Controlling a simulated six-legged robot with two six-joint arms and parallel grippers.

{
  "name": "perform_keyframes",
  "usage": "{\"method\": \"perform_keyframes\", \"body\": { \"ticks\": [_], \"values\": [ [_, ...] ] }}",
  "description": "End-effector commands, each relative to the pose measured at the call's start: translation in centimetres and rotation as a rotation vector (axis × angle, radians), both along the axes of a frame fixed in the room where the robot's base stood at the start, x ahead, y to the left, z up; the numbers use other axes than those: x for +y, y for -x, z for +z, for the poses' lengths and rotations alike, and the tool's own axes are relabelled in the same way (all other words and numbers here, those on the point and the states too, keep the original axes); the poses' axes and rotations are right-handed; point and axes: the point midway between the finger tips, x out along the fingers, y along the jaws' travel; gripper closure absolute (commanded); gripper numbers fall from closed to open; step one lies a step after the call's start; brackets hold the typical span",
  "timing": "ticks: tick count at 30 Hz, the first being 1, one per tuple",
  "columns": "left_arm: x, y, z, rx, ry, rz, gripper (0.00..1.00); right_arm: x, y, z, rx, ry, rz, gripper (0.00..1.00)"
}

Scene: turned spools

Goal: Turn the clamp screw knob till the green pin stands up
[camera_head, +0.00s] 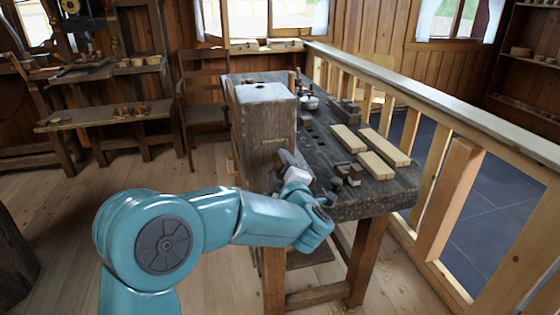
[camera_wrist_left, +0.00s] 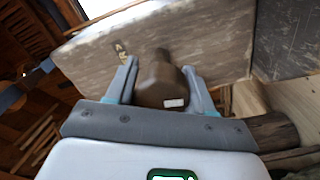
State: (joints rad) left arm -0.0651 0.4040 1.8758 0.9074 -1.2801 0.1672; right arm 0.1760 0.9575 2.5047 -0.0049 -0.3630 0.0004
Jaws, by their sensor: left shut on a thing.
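The clamp screw knob (camera_wrist_left: 160,82) is a brown, rounded knob with a narrower neck and a small white mark. In the left wrist view it sits between the two grey fingers of my left gripper (camera_wrist_left: 158,68), which is shut on it. Behind it is the weathered grey-brown face of a big wooden block (camera_wrist_left: 215,38). In the head view my left gripper (camera_head: 279,168) is at the lower front of that block (camera_head: 262,112), and the knob is hidden there. I cannot make out the green pin in either view. My right gripper is not in view.
The block stands on a dark workbench (camera_head: 375,200) with several pale wooden bars (camera_head: 378,165) and small dark pieces (camera_head: 345,172) close to my gripper's right. Floor (camera_head: 60,220) is open at left.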

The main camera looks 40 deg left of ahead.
Motion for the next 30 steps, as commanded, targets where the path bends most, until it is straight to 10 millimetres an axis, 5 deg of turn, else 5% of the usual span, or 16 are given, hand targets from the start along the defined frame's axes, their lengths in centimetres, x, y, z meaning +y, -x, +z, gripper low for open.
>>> {"method": "perform_keyframes", "body": {
  "ticks": [12,30],
  "values": [
    [-0.1,0.0,-0.2,0.189,-0.151,0.000,0.78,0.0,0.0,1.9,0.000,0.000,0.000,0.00],
    [-0.1,0.0,-0.3,0.233,-0.190,0.000,0.79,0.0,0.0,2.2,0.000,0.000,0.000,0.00]
  ]
}}
